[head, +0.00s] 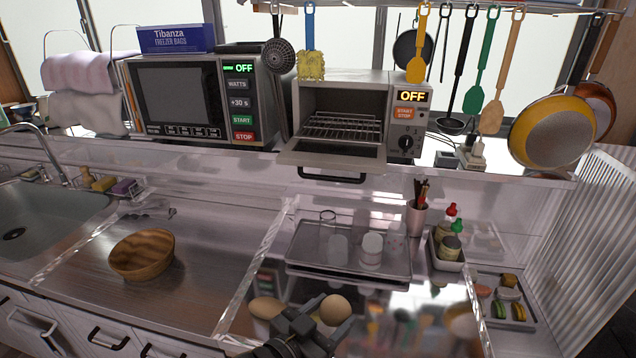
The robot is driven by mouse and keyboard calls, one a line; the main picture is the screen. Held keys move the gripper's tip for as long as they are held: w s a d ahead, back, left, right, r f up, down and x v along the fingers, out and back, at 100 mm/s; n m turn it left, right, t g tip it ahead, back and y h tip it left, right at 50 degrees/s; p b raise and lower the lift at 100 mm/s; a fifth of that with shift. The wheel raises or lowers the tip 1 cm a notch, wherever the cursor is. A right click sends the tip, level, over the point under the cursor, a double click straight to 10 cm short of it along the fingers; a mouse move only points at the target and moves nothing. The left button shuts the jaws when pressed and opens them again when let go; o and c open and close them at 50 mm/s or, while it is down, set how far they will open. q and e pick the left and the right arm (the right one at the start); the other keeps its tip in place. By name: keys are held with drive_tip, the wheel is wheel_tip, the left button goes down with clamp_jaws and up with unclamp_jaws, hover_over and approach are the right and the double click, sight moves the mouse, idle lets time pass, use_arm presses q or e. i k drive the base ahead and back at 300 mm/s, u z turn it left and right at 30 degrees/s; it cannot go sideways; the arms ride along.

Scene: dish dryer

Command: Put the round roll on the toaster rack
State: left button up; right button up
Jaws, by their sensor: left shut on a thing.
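The round roll (335,309) is light tan and sits at the bottom centre, between the fingers of my left gripper (322,322). The gripper is shut on it, and the fingers hide part of its lower left side. Whether the roll is clear of the counter is hard to tell. The toaster oven (408,140) stands on the shelf at the back, its door (335,158) folded down open. The wire toaster rack (340,128) inside is bare. My right gripper is not in view.
A longer brown roll (266,308) lies just left of my gripper. A tray (300,262) with glasses stands between the gripper and the shelf. A wooden bowl (142,254) is at left. Condiment bottles (450,240) stand at right. Utensils hang above the toaster.

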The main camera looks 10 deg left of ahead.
sight(348, 133)
drive_tip(key=z, duration=0.5)
drive_tip(key=k, duration=1.2)
drive_tip(key=z, duration=1.05)
drive_tip(key=i, duration=1.2)
drive_tip(key=u, duration=0.9)
